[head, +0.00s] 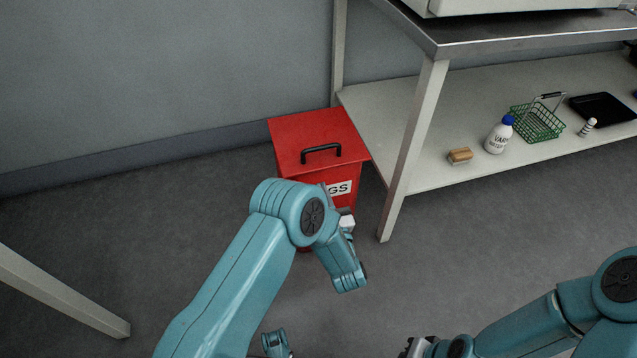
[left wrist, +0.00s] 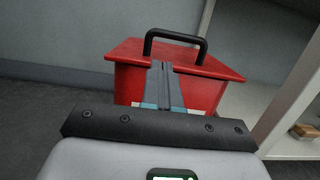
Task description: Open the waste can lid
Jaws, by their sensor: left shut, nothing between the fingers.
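The red waste can (head: 347,199) stands on the floor against the left end of the shelf unit. Its flat red lid (head: 302,130) is closed and carries a black handle (head: 321,153) on top. My left arm covers part of the can's front and its label. In the left wrist view the can (left wrist: 129,82) and the handle (left wrist: 176,37) lie straight ahead. My left gripper (left wrist: 160,66) is shut and empty, its fingertips showing just below the handle in that view. In the head view the left fingers are mostly hidden behind the wrist. My right gripper (head: 411,347) is at the bottom edge, only partly visible.
The shelf unit's leg (head: 414,150) stands close to the right of the can. Its lower shelf (head: 440,178) holds a brush (head: 460,156), a white bottle (head: 498,136), a green basket (head: 537,124) and a black tray (head: 602,107). The floor left of the can is clear.

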